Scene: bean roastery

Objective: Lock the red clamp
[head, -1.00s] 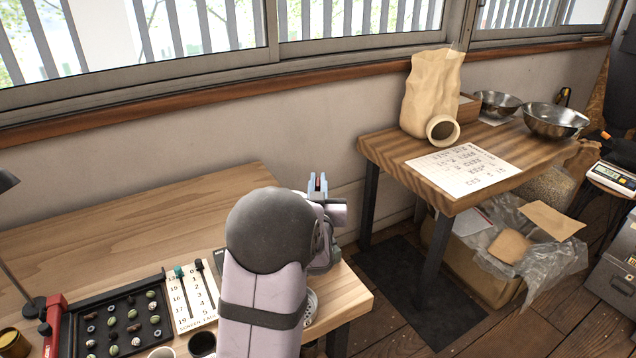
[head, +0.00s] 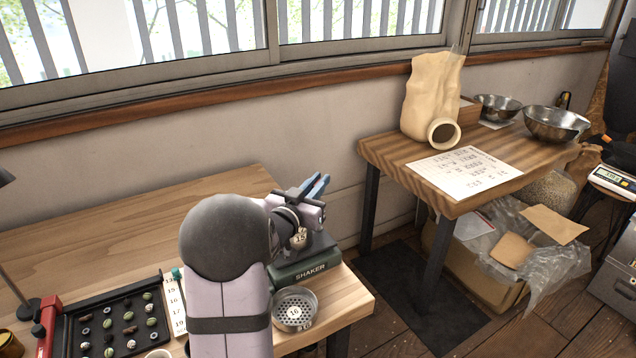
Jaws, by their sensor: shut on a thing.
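My gripper (head: 316,186) is above and behind the shaker (head: 306,267), its blue fingers close together and pointing up and right in the head view. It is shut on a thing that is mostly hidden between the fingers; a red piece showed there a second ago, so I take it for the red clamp. No red shows there now. The shaker is a dark green base marked SHAKER, with a sieve tagged 15 (head: 299,238) on it, partly behind my wrist. I cannot tell how the clamp lever stands.
A sieve marked 16 (head: 295,309) lies on the table in front of the shaker. A black bean tray (head: 75,350) with a red bar (head: 46,322) at its left stands at the lower left. The wooden table's (head: 150,222) back area is clear.

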